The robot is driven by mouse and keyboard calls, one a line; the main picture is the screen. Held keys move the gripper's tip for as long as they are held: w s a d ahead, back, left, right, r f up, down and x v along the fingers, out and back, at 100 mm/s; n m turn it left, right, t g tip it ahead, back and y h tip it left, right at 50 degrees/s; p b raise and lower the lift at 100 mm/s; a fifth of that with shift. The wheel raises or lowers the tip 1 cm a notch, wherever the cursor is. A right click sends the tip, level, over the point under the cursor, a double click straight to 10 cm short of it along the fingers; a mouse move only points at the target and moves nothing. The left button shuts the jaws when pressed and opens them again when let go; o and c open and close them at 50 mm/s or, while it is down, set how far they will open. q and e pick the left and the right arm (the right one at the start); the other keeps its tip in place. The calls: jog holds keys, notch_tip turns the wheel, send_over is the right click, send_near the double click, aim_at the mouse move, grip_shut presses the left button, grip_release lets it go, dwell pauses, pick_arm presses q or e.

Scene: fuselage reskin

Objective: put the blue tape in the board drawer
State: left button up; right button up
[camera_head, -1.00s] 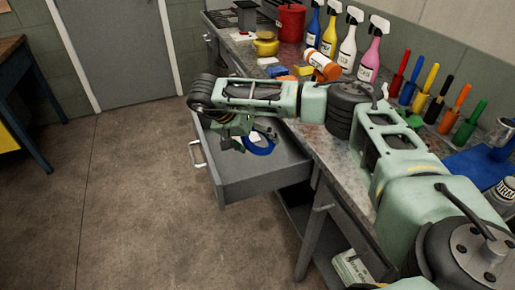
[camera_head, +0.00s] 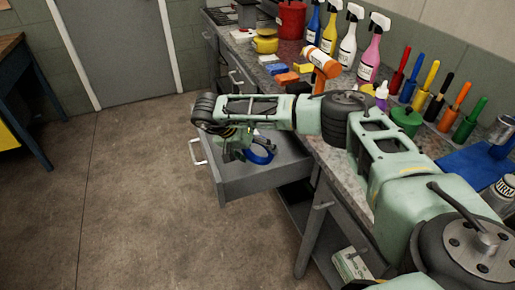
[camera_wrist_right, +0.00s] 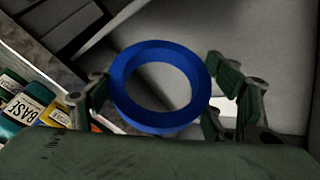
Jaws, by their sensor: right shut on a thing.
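The blue tape (camera_head: 261,151) is a ring that shows in the head view over the open grey board drawer (camera_head: 262,181). My right gripper (camera_head: 246,150) is over the drawer, partly hidden by its own wrist. In the right wrist view the tape (camera_wrist_right: 123,107) sits between the fingers of my right gripper (camera_wrist_right: 158,98), which is shut on it. Grey surfaces lie behind the tape there. I cannot tell whether the tape touches the drawer floor. My left gripper is not in view.
The workbench (camera_head: 334,154) runs along the right of the drawer, crowded with spray bottles, screwdrivers and an orange-topped tool (camera_head: 321,61). My right arm reaches across it. The floor (camera_head: 130,200) left of the drawer is clear. Labelled containers (camera_wrist_right: 28,105) show in the wrist view.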

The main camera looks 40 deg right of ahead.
jog(key=o, duration=1.2)
jog(key=shift+r, duration=0.4)
jog(key=v, duration=1.2)
jog(key=shift+r+b, duration=0.25)
jog(key=shift+b, duration=0.05)
